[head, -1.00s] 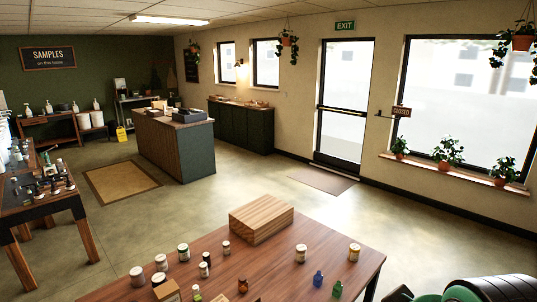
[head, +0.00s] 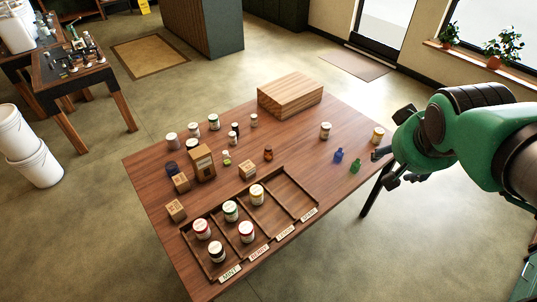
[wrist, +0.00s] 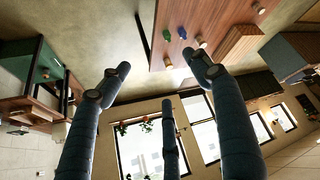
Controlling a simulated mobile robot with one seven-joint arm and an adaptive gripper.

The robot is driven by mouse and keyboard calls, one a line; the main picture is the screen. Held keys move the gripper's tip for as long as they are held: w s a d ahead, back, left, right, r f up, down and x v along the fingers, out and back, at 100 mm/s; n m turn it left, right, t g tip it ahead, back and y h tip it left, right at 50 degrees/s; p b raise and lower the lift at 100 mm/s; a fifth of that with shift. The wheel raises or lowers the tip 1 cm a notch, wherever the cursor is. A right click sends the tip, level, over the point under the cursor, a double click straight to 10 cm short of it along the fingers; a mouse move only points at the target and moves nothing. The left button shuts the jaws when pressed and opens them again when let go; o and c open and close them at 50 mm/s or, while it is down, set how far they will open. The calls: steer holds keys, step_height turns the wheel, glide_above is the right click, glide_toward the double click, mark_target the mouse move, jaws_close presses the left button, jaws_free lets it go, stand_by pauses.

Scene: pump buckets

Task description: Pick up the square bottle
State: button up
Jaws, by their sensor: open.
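A small blue bottle (head: 338,155) and a small green bottle (head: 355,166) stand upright near the table's right edge. A small amber bottle (head: 268,154) stands mid-table. At this size I cannot tell which bottle is square. My gripper (head: 384,166) is open and empty at the table's right edge, just right of the green bottle and apart from it. In the wrist view my gripper's fingers (wrist: 158,70) are spread with nothing between them. The blue bottle (wrist: 182,32) and green bottle (wrist: 167,34) show beyond the fingertips.
A wooden block (head: 290,95) lies at the back. A labelled divided tray (head: 295,203) holds several jars at the front. Boxes and jars crowd the left. The table (head: 345,190) is bare around the blue and green bottles.

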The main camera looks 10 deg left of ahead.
steer(key=w+a+f+n+t, duration=0.1)
steer(key=w, duration=0.8)
steer(key=w+a+f+n+t, duration=0.1)
steer(key=w+f, duration=0.1)
steer(key=w, duration=0.7)
steer(key=w+a+f+n+y, duration=0.1)
steer(key=w+a+f, duration=0.25)
steer(key=w, duration=0.35)
steer(key=w+a+f+n+y, duration=0.1)
steer(key=w+a+f, duration=0.2)
steer(key=w+f, duration=0.25)
steer(key=n+g+y+p, duration=0.2)
steer(key=n+y, duration=0.2)
steer(key=y, duration=0.1)
glide_toward(268, 153)
steer(key=d+r, duration=0.3)
steer(key=shift+s+d+f, duration=0.15)
steer(key=shift+d+f, duration=0.05)
steer(key=shift+b+x, duration=1.05)
steer(key=shift+x, duration=3.2)
steer(key=shift+a, duration=0.15)
